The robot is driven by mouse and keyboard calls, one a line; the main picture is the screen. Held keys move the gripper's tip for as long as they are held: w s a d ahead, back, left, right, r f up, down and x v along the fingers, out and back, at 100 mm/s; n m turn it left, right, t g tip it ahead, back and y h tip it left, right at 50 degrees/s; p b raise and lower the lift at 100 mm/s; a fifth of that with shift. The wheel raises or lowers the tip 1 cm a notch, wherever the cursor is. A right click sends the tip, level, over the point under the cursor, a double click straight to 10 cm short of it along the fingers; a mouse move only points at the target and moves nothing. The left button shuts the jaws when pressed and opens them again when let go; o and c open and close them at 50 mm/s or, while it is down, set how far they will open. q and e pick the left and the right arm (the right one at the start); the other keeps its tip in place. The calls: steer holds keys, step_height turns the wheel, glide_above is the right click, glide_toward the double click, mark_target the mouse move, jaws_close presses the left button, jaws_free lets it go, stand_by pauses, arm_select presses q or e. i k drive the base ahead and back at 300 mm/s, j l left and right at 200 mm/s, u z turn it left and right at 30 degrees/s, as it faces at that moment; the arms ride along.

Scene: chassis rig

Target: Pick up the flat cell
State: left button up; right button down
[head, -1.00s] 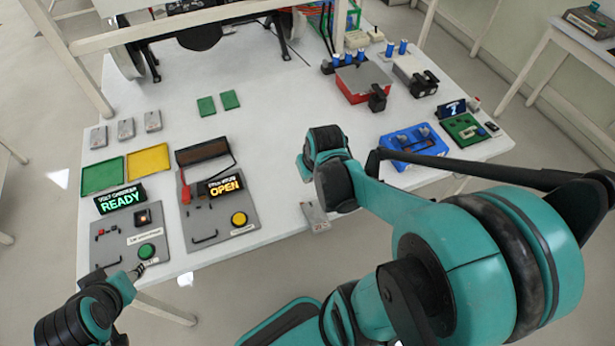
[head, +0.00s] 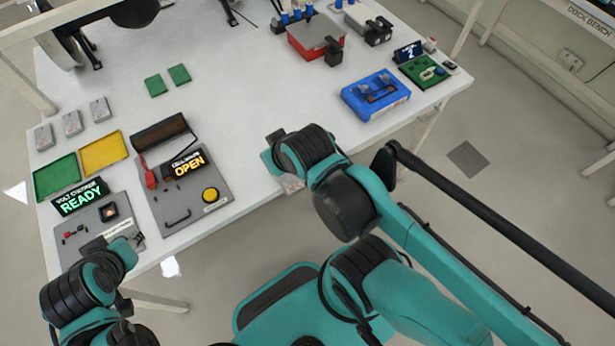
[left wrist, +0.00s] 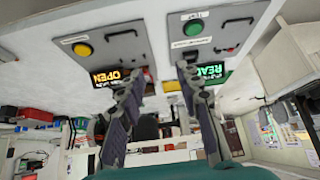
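Three small flat grey cells lie in a row at the left of the table in the head view: a left one (head: 44,137), a middle one (head: 72,123) and a right one (head: 100,109). Another pale flat piece (head: 291,184) shows at the table's front edge, mostly hidden by my right arm; it looks like a cell. My right gripper (head: 272,152) is just above that edge, its fingers hidden by its wrist. My left gripper (head: 128,243) is over the front of the volt checker (head: 82,228). In the left wrist view its fingers (left wrist: 157,82) are apart with nothing between them.
A green tray (head: 56,178) and a yellow tray (head: 104,154) lie behind the checkers. A second grey station (head: 160,215) reads OPEN. Two green pads (head: 155,86), a red box (head: 305,45) and a blue fixture (head: 358,103) stand farther off. The table's middle is clear.

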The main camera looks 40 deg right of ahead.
mark_target(291, 184)
steer(key=j+z, duration=0.15)
steer(key=z, duration=0.3)
steer(key=k+j+z, duration=0.1)
steer(key=z, duration=0.35)
steer(key=k+j+z, duration=0.1)
steer(key=z, duration=0.4)
steer(key=k+j+z, duration=0.1)
steer(key=z, duration=0.35)
